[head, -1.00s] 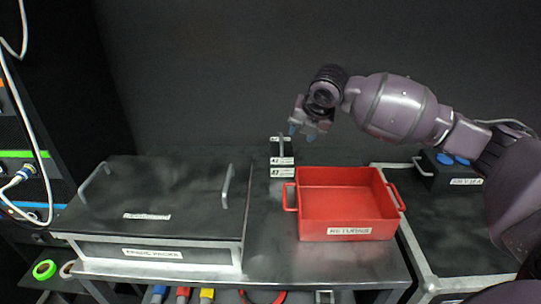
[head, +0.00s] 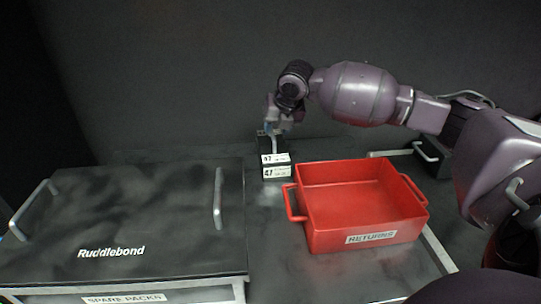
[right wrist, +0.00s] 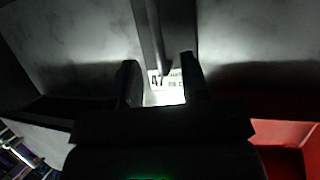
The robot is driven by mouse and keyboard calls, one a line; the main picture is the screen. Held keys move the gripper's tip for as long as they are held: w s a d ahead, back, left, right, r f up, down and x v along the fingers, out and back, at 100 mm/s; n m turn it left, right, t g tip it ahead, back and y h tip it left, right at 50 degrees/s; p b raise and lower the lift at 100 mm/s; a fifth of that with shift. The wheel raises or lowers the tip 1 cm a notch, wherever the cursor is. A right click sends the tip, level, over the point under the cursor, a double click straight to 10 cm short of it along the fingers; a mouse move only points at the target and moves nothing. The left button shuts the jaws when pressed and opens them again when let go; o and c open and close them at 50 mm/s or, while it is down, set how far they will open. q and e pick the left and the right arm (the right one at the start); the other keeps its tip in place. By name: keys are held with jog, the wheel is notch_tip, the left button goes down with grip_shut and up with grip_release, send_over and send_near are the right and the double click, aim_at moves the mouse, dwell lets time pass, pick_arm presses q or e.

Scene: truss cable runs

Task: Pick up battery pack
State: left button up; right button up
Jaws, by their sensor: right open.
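The battery pack (head: 275,172) is a small dark block with white labels, one reading 47, and an upright handle. It stands at the back of the dark bench, left of the red bin, in the head view. My right gripper (head: 278,127) is open and is right at the pack's top, around or close above the handle. In the right wrist view its fingers (right wrist: 160,82) stand on either side of the white 47 label (right wrist: 158,80). I cannot tell whether they touch the handle. My left gripper is not in view.
A red bin labelled RETURNS (head: 372,239) stands right of the pack. A large black-lidded case (head: 150,205) labelled SPARE PACKS, with two handles, fills the left. A dark box (head: 432,158) sits behind my right arm. Bare bench shows between case and bin.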

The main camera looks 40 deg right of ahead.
aim_at(273, 133)
jog(key=b+x, duration=0.1)
jog(key=x, duration=0.3)
jog(key=shift+w+f+b, duration=0.15)
jog(key=shift+f+b, duration=0.1)
jog(key=shift+b, duration=0.05)
jog(key=shift+w+d+f, duration=0.1)
jog(key=shift+w+f, duration=0.1)
jog(key=shift+f, duration=0.05)
jog(key=shift+r, duration=0.2)
jog(key=c, duration=0.7)
grip_shut()
jog(key=shift+r, duration=0.15)
